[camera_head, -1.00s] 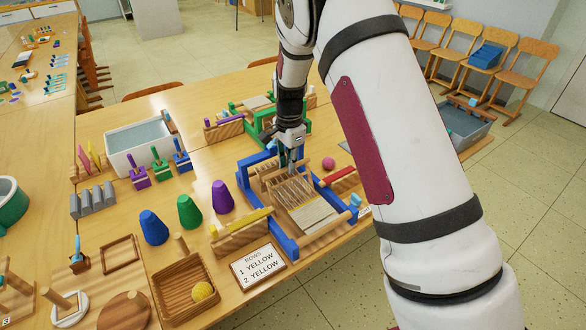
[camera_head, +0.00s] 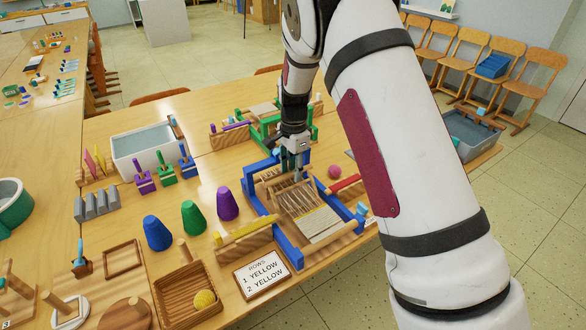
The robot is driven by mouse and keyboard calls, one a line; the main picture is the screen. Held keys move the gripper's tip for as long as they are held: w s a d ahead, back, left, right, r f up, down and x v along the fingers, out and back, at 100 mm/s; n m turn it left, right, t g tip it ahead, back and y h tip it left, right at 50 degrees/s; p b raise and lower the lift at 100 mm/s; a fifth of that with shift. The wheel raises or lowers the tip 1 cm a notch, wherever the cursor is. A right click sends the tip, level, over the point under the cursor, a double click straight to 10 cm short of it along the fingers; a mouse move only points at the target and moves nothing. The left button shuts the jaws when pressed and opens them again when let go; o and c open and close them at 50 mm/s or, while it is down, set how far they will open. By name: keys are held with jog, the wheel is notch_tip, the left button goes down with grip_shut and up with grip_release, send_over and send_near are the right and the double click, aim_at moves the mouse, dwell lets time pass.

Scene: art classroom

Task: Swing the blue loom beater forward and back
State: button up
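The blue loom (camera_head: 284,240) stands on the near part of the wooden table, with pale warp threads and a woven cloth (camera_head: 323,225) at its front. A thin yellow line crosses the cloth's back edge. The wooden beater (camera_head: 270,186) sits inside the blue frame, across the warp behind the cloth. My gripper (camera_head: 297,174) points down over the back of the loom, with its fingertips at the beater's top. The fingers are small and overlap the wood, so I cannot tell whether they are shut or gripping it.
A green loom (camera_head: 262,128) stands just behind. A pink ball (camera_head: 334,171) and a red-topped wooden block lie to the right. A yellow-topped block (camera_head: 243,236), a sign (camera_head: 262,272) and blue, green and purple cones are to the left. My arm covers the table's right side.

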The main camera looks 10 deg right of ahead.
jog(key=shift+r, duration=0.1)
notch_tip(320, 180, up, 12)
jog(key=shift+s, duration=0.15)
dwell(0.4)
